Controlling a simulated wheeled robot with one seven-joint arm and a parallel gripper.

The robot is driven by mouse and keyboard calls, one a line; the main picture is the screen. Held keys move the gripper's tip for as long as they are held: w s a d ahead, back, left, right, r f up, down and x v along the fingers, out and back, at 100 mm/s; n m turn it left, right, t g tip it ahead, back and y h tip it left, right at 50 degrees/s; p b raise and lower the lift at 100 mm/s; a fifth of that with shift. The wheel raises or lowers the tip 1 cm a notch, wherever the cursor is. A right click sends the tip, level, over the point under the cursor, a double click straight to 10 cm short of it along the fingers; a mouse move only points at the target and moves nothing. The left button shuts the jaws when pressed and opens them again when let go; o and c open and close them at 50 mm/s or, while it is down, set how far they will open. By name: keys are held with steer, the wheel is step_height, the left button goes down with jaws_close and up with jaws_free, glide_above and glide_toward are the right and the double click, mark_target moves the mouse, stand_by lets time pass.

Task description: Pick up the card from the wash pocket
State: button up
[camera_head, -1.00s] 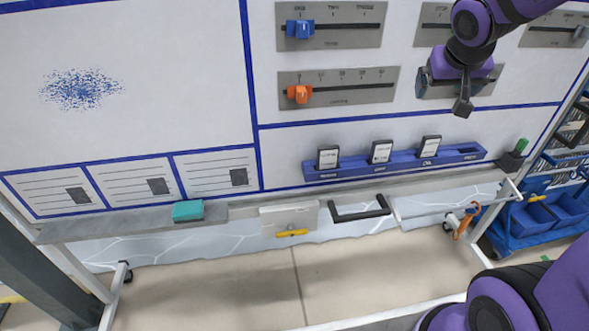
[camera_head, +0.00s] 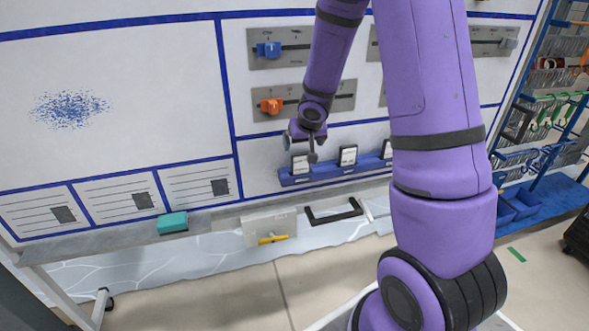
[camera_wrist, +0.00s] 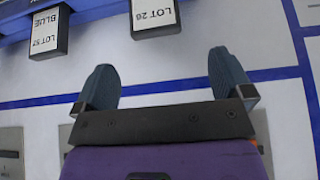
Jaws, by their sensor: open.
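A long blue pocket rail (camera_head: 328,171) on the whiteboard holds three upright cards with white faces and dark frames: left (camera_head: 300,163), middle (camera_head: 348,156) and right (camera_head: 386,150). Pocket labels are too small to read, so I cannot tell which is the wash pocket. My gripper (camera_head: 303,143) is just above and in front of the left card, apparently empty. In the wrist view, the open fingers (camera_wrist: 162,60) point toward the rail. A card reading "LOT 28" (camera_wrist: 155,15) lies beyond the gap between them; a "LOT 57 BLUE" card (camera_wrist: 48,32) is to the left.
Sliders with a blue knob (camera_head: 268,49) and an orange knob (camera_head: 271,105) are on the board above. A ledge below carries a teal block (camera_head: 172,222). A black handle (camera_head: 333,213) sits under the rail. A blue rack (camera_head: 540,150) stands at right.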

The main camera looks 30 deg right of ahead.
mark_target(301, 153)
steer(key=shift+s+d+x, duration=0.1)
steer(key=shift+x, duration=2.35)
steer(key=shift+s+d+x, duration=0.1)
steer(key=shift+x, duration=2.3)
steer(key=shift+f, duration=0.1)
steer(key=c, duration=1)
